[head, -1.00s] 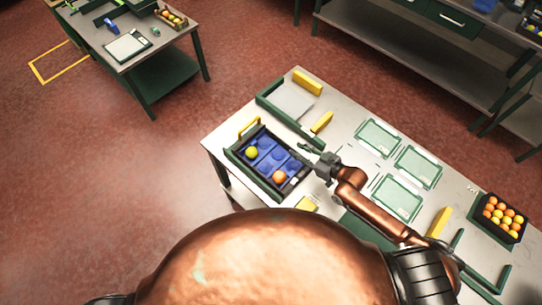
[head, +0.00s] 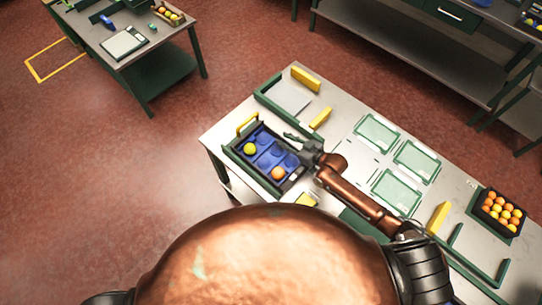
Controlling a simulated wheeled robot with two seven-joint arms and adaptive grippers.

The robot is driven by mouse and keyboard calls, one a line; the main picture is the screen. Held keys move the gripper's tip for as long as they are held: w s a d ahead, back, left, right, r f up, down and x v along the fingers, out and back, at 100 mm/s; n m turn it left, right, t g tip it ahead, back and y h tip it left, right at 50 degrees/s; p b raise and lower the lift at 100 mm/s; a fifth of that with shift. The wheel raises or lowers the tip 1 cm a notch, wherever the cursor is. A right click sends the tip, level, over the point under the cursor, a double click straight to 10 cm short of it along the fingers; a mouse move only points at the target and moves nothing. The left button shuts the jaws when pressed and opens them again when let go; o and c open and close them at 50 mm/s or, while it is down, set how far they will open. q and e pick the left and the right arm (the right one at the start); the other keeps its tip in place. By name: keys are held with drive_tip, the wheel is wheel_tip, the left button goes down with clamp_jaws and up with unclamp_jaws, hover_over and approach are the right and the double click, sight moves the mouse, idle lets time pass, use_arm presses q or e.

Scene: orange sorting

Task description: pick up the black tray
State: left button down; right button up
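A black tray (head: 233,150) with a blue insert of round pockets lies at the left end of the near table. It holds a yellow fruit (head: 250,149) and an orange one (head: 278,173). A yellow handle (head: 246,123) stands at its far left end; a second yellow piece (head: 307,199) shows by its near end, partly hidden by my body. My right gripper (head: 291,140) is over or beside the tray's right edge; its finger gap and any contact are too small to tell. My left gripper is not in view.
Another black tray (head: 476,211), full of oranges, stands at the table's right end. Green-framed plates (head: 397,193) lie mid-table. A green frame with a grey plate (head: 289,97) and yellow blocks (head: 305,79) are behind the tray. Another table (head: 150,50) stands far left.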

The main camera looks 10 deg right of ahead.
drive_tip(key=shift+c, duration=0.6)
clamp_jaws()
drive_tip(key=shift+r, duration=0.1)
